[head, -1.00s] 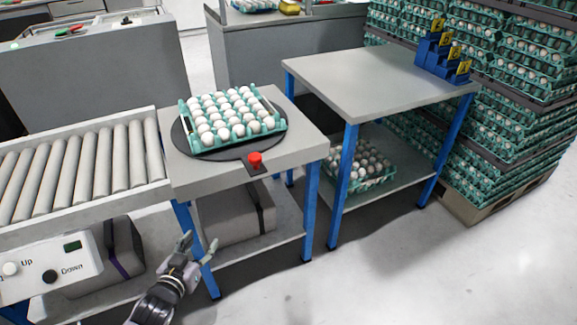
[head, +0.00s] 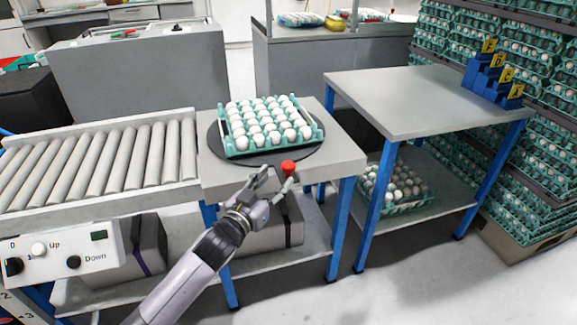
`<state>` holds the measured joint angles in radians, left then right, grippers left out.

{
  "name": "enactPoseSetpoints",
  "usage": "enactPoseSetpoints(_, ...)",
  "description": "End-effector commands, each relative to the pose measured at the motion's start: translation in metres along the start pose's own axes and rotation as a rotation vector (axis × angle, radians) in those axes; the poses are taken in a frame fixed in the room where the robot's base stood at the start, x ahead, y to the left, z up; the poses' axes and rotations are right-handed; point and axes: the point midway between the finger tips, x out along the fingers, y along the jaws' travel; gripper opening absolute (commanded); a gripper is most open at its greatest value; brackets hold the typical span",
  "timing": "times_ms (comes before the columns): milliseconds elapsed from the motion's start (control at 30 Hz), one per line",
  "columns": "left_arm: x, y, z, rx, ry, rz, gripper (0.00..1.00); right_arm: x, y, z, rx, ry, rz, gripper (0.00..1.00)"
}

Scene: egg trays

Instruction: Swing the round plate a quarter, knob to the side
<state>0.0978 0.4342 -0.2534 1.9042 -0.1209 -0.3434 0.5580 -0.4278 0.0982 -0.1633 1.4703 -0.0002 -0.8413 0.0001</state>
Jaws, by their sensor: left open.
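The round plate (head: 300,157) is a dark disc on a small grey table with blue legs. A teal tray (head: 233,151) full of white eggs sits on it. The red knob (head: 289,166) stands at the plate's front edge, a little right of the plate's middle. My left gripper (head: 272,184) is open at the table's front edge, just in front of the knob and left of it. Its fingers point up toward the knob; I cannot tell whether one touches it. The gripper hides part of the table edge. My right gripper is not in view.
A roller conveyor (head: 95,165) adjoins the table on the left, with an Up/Down control box (head: 65,250) below it. A second table (head: 420,98) stands to the right, bearing blue stepped holders (head: 488,80). Stacked egg trays (head: 545,150) rise at far right.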

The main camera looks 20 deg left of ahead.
Motion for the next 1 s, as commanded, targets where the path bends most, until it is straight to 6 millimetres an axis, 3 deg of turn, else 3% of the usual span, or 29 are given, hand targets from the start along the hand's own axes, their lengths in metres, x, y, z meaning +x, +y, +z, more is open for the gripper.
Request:
enactPoseSetpoints(200, 0.043, 0.000, 0.000, 0.000, 0.002, 0.000, 0.49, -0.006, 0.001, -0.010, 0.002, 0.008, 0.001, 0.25)
enactPoseSetpoints(400, 0.068, 0.000, 0.000, -0.001, 0.001, 0.000, 0.49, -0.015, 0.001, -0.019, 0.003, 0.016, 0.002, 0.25)
enactPoseSetpoints(833, 0.076, 0.000, 0.000, -0.001, 0.000, 0.001, 0.48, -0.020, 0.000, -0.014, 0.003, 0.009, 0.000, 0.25)
enactPoseSetpoints(1000, 0.076, 0.000, 0.000, -0.001, 0.000, 0.001, 0.37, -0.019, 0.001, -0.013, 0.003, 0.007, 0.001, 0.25)
